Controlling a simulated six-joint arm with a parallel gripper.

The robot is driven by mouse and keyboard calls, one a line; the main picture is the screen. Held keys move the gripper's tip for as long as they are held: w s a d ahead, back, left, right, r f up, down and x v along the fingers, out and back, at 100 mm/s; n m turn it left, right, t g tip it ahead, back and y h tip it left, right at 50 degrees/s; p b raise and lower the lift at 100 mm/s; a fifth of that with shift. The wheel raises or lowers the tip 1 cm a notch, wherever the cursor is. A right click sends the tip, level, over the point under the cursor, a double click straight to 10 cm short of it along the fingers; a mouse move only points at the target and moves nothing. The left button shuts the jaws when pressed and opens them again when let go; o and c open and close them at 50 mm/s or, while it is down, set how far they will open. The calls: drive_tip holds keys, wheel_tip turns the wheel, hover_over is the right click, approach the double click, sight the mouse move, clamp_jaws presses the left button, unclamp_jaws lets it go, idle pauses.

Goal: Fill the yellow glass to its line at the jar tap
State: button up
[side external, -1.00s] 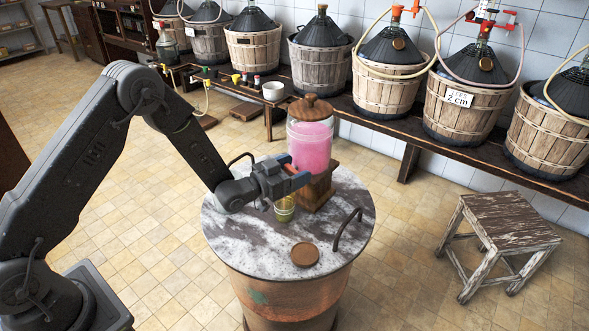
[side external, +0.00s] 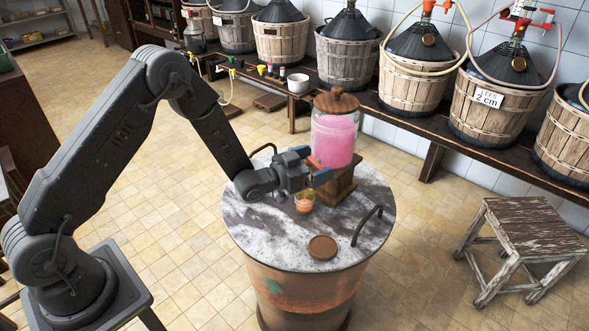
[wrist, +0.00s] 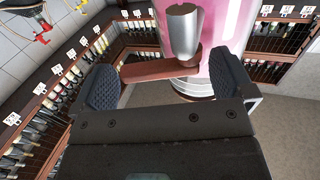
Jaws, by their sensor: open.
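The yellow glass (side external: 304,201) stands upright on the round marbled table top, in front of the jar's stand and just below my gripper. It has an orange-pink tint inside; its line is too small to make out. The glass jar (side external: 333,140) of pink liquid stands on a wooden block (side external: 341,186); it also shows in the wrist view (wrist: 219,50). My gripper (side external: 313,165) is open at the jar's front. In the wrist view, a reddish lever (wrist: 152,71) and a metal tap part (wrist: 182,32) lie between its spread fingers (wrist: 168,85). The glass is hidden there.
A round brown lid (side external: 322,247) lies at the table's front, and a dark curved handle (side external: 367,226) rises at its right. A worn stool (side external: 520,235) stands to the right. Basketed demijohns (side external: 410,84) line the bench behind. The table's left part is clear.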

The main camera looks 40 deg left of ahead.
drive_tip(key=v, duration=1.3)
drive_tip(key=shift+w, duration=0.1)
idle(3.3)
drive_tip(key=x, duration=1.3)
drive_tip(key=shift+w+d, duration=0.2)
drive_tip(key=shift+w, duration=0.05)
drive_tip(key=shift+c, duration=0.3)
drive_tip(key=c, duration=0.8)
drive_tip(key=shift+c, duration=0.2)
